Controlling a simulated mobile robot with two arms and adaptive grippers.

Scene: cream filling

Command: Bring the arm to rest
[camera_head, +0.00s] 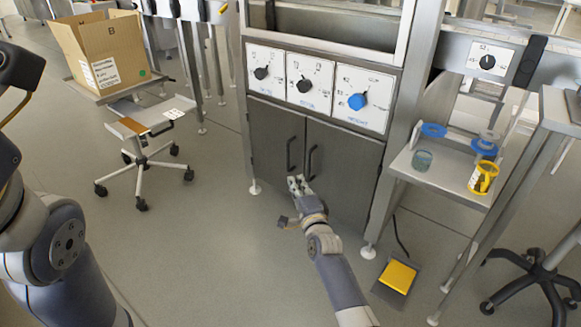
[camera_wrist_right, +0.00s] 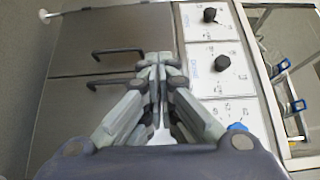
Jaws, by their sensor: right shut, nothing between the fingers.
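My right gripper (camera_head: 298,182) is in front of the grey cabinet doors, near the lower ends of their dark handles. In the right wrist view the gripper (camera_wrist_right: 158,62) has its fingertips together and nothing between them. I cannot tell how far it is from the doors. My left arm (camera_head: 50,240) comes in at the left edge. The left gripper's fingers do not show.
The cabinet (camera_head: 268,142) has a panel with two black knobs (camera_head: 304,86) and one blue knob (camera_head: 357,101). A cardboard box (camera_head: 108,57) stands on a wheeled stand at left. A yellow pedal (camera_head: 398,277) lies on the floor. A side shelf (camera_head: 430,172) holds containers at right.

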